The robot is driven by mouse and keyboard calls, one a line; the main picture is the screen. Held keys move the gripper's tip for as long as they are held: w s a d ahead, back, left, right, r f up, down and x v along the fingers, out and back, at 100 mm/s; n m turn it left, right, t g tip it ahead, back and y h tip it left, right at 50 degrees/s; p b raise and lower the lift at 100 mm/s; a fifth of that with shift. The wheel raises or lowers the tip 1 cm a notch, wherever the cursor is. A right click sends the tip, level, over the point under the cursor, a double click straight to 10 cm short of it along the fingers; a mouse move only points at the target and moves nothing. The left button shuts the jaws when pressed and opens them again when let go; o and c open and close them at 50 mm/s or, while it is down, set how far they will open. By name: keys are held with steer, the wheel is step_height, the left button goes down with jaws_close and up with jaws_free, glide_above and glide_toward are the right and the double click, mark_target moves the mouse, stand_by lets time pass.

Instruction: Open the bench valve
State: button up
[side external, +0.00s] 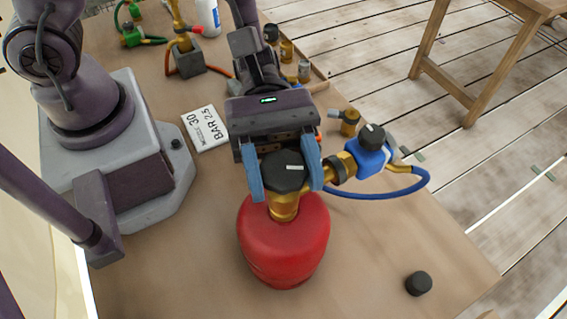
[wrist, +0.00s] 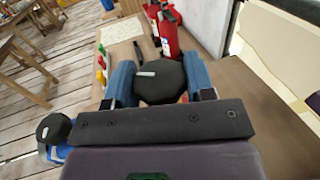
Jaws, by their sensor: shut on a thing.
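The bench valve's black knob (side external: 285,173), octagonal with a white mark on top, sits on a brass fitting (side external: 284,207) above a red gas cylinder (side external: 283,245). My gripper (side external: 286,172) has its two blue fingers on opposite sides of the knob and is shut on it. In the wrist view, the knob (wrist: 160,82) lies between the fingers, its white mark near the upper left of its face.
A blue hose (side external: 385,192) loops from the regulator. A loose black cap (side external: 418,283) lies at the bench's front right. A white card (side external: 205,128) reading "BAR 2.5" lies behind. Brass fittings (side external: 347,121) stand at the back. The front left bench top is clear.

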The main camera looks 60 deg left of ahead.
steer(key=shift+n+t, duration=0.4)
steer(key=shift+t, duration=0.2)
steer(key=o, duration=0.9)
steer(key=v, duration=1.3)
steer(key=shift+f, duration=0.2)
